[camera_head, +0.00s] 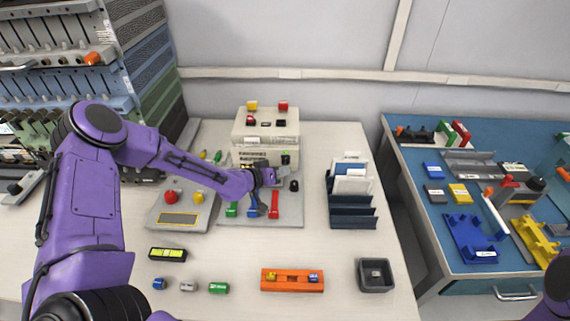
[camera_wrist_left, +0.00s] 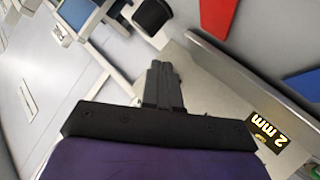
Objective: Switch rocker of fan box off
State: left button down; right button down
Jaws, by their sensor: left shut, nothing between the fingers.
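A pale box (camera_head: 265,131) stands at the back of the white table, with small red, yellow and black parts on its top. I cannot tell for sure whether it is the fan box, and I cannot make out a rocker's position. My left gripper (camera_head: 283,173) is in front of this box, above a grey panel (camera_head: 262,219) with green, blue and red parts. In the left wrist view the gripper (camera_wrist_left: 162,70) is shut and empty, its fingers close to a black knob (camera_wrist_left: 151,15). The arm hides part of the panel. My right gripper is out of view.
A dark rack (camera_head: 353,211) with cards stands right of the panel. A grey plate with a red button (camera_head: 171,196) is on the left. An orange holder (camera_head: 292,288) and a dark bin (camera_head: 375,287) lie in front. A blue table (camera_head: 460,267) is at right.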

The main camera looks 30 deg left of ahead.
pick_arm(q)
jog(key=shift+w, duration=0.1)
dwell(0.7)
jog(key=shift+w+a+b, duration=0.2)
jog(key=shift+w+b, duration=0.1)
jog(key=shift+w+a, duration=0.1)
jog(key=shift+w, duration=0.15)
dwell(0.6)
jog(key=shift+s+d+r, duration=0.1)
jog(key=shift+s+d, duration=0.15)
jog(key=shift+s, duration=0.45)
